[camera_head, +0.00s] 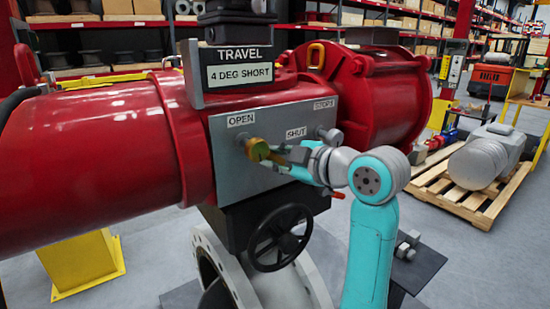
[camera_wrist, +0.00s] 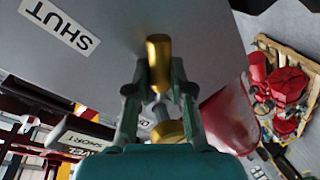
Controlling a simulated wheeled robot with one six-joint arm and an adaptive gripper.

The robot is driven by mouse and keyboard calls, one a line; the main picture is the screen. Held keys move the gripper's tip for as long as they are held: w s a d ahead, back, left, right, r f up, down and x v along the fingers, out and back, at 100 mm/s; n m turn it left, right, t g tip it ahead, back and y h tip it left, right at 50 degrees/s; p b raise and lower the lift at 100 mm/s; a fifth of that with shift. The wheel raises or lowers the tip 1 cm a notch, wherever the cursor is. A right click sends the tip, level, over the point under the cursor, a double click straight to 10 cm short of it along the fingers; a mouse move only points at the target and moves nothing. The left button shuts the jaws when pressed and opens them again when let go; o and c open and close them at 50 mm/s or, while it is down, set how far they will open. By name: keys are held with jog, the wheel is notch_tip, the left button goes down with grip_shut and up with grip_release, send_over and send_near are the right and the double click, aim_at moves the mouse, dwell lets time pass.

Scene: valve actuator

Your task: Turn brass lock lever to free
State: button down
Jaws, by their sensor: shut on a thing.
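The brass lock lever (camera_head: 257,149) sits on the grey panel (camera_head: 222,165) of the red actuator, below the OPEN label and left of the SHUT label. My gripper (camera_head: 278,157) reaches in from the right, with its fingers at the lever. In the wrist view, a brass bar of the lever (camera_wrist: 158,52) stands between the two fingers of my gripper (camera_wrist: 158,68), which are shut on it. A second, round brass part (camera_wrist: 167,132) shows nearer the palm, partly hidden by the gripper body. The lever's exact angle is hard to tell.
A grey knob (camera_head: 333,137) is on the panel's right side, close to my wrist. A sign (camera_head: 240,74) above reads "TRAVEL 4 DEG SHORT". A black handwheel (camera_head: 280,238) is below the panel. A pallet (camera_head: 455,190) with a grey motor stands at right.

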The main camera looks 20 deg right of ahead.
jog(key=c, duration=1)
grip_release()
jog(key=v, duration=1.2)
jog(key=shift+f, duration=0.15)
